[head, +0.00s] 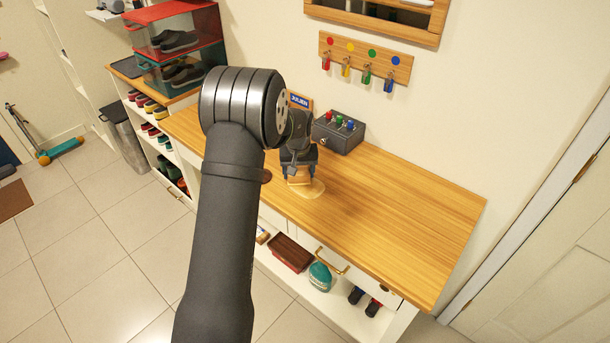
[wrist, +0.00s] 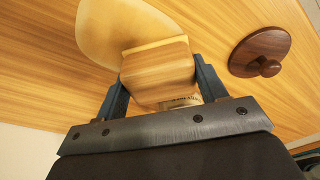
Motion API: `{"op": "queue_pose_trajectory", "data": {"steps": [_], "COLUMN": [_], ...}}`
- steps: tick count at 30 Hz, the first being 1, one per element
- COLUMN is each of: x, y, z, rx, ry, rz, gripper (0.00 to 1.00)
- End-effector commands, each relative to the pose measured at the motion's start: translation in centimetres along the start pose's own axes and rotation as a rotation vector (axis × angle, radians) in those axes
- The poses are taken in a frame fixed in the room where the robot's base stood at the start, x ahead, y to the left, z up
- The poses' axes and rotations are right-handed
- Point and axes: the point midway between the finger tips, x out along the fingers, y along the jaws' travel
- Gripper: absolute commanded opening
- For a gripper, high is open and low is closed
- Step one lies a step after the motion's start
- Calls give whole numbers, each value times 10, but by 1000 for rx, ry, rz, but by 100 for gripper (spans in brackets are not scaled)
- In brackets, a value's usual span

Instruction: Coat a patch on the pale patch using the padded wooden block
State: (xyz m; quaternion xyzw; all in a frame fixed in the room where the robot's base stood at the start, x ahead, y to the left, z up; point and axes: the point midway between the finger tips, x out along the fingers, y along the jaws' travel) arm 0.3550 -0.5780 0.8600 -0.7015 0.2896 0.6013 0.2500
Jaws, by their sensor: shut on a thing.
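The padded wooden block (wrist: 158,72) is held between the two fingers of my gripper (wrist: 160,95) in the wrist view. My gripper (head: 299,172) is shut on it, low over the wooden bench top. The pale patch (wrist: 118,28) lies on the bench beside and partly under the block. It also shows in the head view (head: 314,189), just right of and below the gripper. The block's pale padded edge is seen against the patch, but I cannot tell whether it touches. In the head view the block is largely hidden by my gripper.
A dark round wooden lid with a knob (wrist: 262,52) lies on the bench near the gripper. A grey box with coloured knobs (head: 338,132) and a blue name sign (head: 300,101) stand behind. The bench top (head: 410,210) is clear to the right.

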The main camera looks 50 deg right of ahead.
Motion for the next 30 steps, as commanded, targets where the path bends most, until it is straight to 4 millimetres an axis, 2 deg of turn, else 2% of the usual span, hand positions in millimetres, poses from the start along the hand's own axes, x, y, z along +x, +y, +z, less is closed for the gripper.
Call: {"op": "queue_pose_trajectory", "data": {"steps": [6, 8, 10, 30], "x": [1, -3, -22, -76], "y": [-14, -13, -12, -12], "z": [-14, -13, -17, -24], "rx": [-1, 0, 0, 0], "ry": [1, 1, 4, 2], "rz": [0, 0, 1, 0], "gripper": [44, 44, 44, 44]}}
